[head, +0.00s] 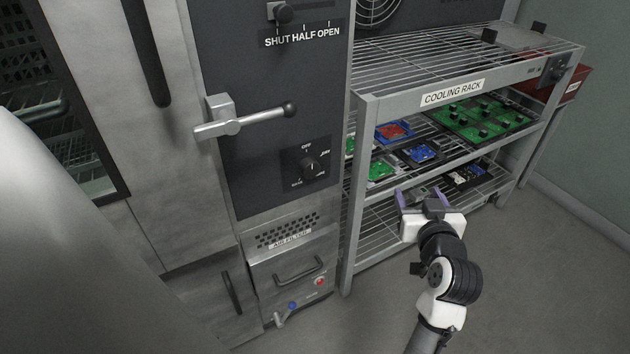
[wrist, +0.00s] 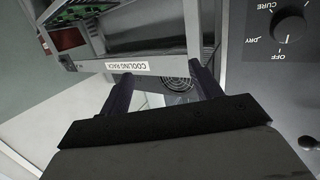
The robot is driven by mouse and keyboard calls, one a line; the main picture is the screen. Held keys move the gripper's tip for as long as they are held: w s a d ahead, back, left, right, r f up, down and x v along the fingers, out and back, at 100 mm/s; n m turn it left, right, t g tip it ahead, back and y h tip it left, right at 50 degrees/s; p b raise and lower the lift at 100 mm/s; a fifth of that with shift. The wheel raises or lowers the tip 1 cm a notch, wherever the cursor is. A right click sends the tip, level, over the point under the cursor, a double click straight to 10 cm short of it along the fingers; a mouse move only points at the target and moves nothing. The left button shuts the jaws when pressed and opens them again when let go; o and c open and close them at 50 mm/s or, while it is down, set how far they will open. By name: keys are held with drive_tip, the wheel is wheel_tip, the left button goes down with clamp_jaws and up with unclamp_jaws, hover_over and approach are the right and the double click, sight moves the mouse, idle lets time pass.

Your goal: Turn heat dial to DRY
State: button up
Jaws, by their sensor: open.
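The heat dial (head: 310,167) is a round black knob on the dark oven panel, low and left of the rack in the head view. In the wrist view the dial (wrist: 289,25) is at the upper right, with CURE, DRY and OFF printed around it. Its white mark appears to point at OFF. My gripper (head: 427,193) is open and empty in front of the lower rack shelves, to the right of the dial and apart from it. Its two dark fingers (wrist: 163,80) show in the wrist view, with the dial outside them to the right.
The cooling rack (head: 365,98) holds several circuit boards close behind my gripper. A lever handle (head: 245,120) sticks out above and left of the dial. A SHUT/HALF/OPEN knob (head: 283,13) is higher up. A drawer handle (head: 298,270) is below. Open floor lies at the right.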

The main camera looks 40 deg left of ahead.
sight(312, 171)
drive_tip(key=s+a+f+n+g+y, duration=0.1)
drive_tip(key=s+a+n+g+y, duration=0.55)
drive_tip(key=s+a, duration=0.45)
drive_tip(key=shift+m, duration=0.45)
drive_tip(key=p+x, duration=0.3)
drive_tip(key=x, duration=0.9)
drive_tip(key=shift+w+d, duration=0.1)
drive_tip(key=c, duration=1)
